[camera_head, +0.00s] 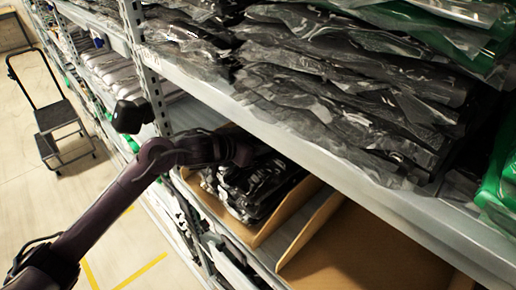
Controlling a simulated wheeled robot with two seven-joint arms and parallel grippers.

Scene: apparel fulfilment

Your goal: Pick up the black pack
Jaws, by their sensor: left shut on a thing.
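Black packs in clear film (258,183) lie stacked in a brown cardboard bin on the lower shelf. My left arm comes in from the left, and my left gripper (232,170) is inside this bin, at the left part of the stack. It is shut on a black pack (226,185); its fingertips are dark against the packs and hard to make out. More black packs in film (350,90) are piled on the shelf above. My right gripper does not show.
The grey metal edge of the upper shelf (330,165) runs close above the bin. A shelf upright (146,65) stands left of it. A second cardboard bin (350,250) on the right looks empty. Green packs (499,170) lie at far right. A step stool (58,120) stands on the floor.

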